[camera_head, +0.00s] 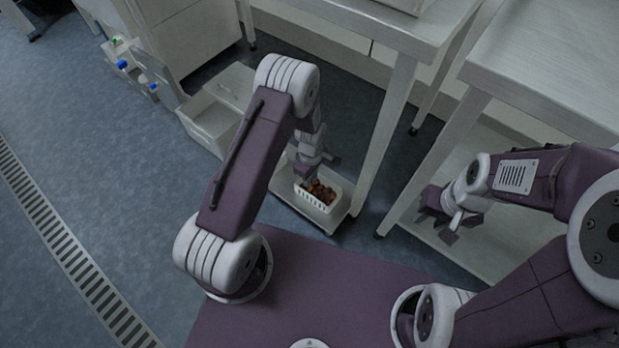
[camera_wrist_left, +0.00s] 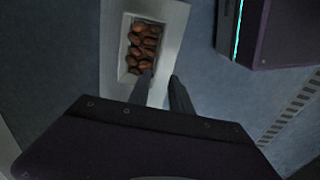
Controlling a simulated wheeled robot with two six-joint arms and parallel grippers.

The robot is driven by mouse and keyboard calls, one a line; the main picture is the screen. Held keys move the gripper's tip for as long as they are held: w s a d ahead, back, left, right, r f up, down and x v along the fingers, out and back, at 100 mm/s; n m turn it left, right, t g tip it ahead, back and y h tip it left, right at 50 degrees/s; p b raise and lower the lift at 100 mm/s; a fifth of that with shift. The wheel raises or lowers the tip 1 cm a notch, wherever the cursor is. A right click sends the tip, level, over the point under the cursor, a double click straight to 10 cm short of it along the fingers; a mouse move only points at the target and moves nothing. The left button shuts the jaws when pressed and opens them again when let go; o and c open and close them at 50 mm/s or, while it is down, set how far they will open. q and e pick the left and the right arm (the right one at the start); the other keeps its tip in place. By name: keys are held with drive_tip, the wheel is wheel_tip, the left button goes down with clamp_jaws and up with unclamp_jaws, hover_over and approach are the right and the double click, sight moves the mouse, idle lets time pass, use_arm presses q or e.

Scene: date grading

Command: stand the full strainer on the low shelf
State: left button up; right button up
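The strainer (camera_head: 326,206) is a small white slotted basket full of brown dates. It sits upright on the low shelf (camera_head: 301,212), a pale board close to the floor. In the left wrist view the strainer (camera_wrist_left: 126,62) lies beyond my fingers. My left gripper (camera_head: 306,176) is just above the strainer's back left end. In the wrist view its two fingers (camera_wrist_left: 160,78) are apart with pale shelf showing between them; one tip overlaps the strainer's near corner, and I cannot tell whether it touches. My right gripper (camera_head: 460,229) is empty, its fingers apart, out to the right.
A table leg (camera_head: 385,135) rises just right of the low shelf, with the tabletop (camera_head: 400,28) above. A white open bin (camera_head: 215,122) stands on the floor to the left. Another table (camera_head: 545,65) is at the right. Open floor lies at the left.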

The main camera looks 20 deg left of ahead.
use_arm(q)
drive_tip(key=s+a+r+m, duration=0.1)
drive_tip(key=s+r+m, duration=0.6)
drive_tip(key=r, duration=0.3)
drive_tip(key=s+a+r+m+t, duration=0.1)
drive_tip(key=s+r+m, duration=0.5)
drive_tip(key=r, duration=0.5)
drive_tip(key=shift+s+a+r+m, duration=0.3)
drive_tip(key=shift+s+a+m, duration=0.1)
wheel_tip(320, 180, up, 36)
drive_tip(key=p, duration=3.6)
